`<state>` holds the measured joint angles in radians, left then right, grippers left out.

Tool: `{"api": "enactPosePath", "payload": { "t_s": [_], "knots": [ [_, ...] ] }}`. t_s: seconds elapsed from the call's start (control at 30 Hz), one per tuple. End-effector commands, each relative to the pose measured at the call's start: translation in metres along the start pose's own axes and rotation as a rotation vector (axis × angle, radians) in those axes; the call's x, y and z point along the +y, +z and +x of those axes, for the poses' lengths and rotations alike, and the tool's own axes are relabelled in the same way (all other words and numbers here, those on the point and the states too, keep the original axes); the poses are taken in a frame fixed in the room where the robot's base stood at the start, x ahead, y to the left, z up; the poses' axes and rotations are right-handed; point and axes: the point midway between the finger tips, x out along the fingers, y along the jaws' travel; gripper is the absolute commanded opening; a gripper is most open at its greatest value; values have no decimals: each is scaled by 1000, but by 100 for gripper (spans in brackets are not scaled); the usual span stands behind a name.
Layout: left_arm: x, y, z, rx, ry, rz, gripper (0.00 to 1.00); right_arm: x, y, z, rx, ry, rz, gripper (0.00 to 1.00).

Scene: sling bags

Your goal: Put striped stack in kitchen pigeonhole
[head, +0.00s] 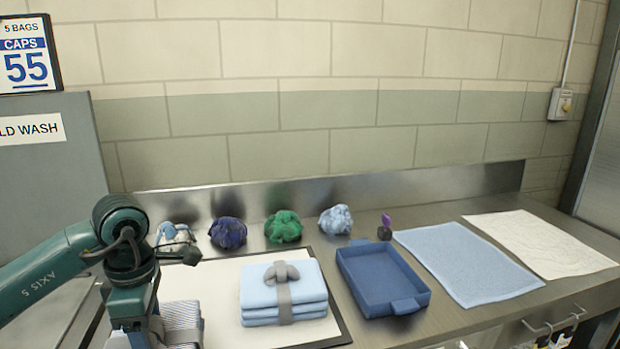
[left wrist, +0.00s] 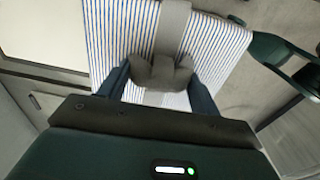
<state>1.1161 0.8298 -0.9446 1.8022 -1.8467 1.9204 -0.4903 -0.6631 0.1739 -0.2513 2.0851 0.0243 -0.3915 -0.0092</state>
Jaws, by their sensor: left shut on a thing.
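The striped stack, white with blue stripes and a grey band, shows in part at the lower left of the head view (head: 186,322); my left arm covers some of it. It fills the top middle of the left wrist view (left wrist: 118,35). My left gripper (left wrist: 160,76) is shut on the grey knot of its band, one finger on each side. In the head view the fingertips are hidden behind the wrist. The stack seems held off the surface, but its height is unclear. No kitchen pigeonhole is in view. My right gripper is not in view.
A light-blue banded stack (head: 262,298) lies on the white board (head: 232,340). Crumpled cloths (head: 283,226) line the back of the steel counter (head: 385,337). A blue tray (head: 382,280), a blue cloth (head: 468,264) and a white cloth (head: 540,243) lie to the right.

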Motion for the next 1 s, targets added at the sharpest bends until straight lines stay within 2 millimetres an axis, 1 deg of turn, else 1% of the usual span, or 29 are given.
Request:
{"api": "enactPosePath", "payload": {
  "t_s": [0.03,0.1,0.4,0.6,0.7,0.8,0.9,1.0],
  "knots": [
    [-5,4,0,-1,3,115,0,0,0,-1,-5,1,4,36],
    [-12,8,4,-1,2,287,0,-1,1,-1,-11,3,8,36],
    [-43,26,19,-11,3,1024,0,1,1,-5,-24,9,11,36],
    [-63,35,26,-23,9,1463,0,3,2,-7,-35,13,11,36],
    [-71,38,29,-29,11,1626,0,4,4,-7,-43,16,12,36],
    [-76,41,31,-34,16,1738,0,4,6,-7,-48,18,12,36],
    [-78,42,32,-35,18,1801,0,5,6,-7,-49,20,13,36],
    [-80,42,32,-35,18,1828,0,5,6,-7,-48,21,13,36]
  ]
}}
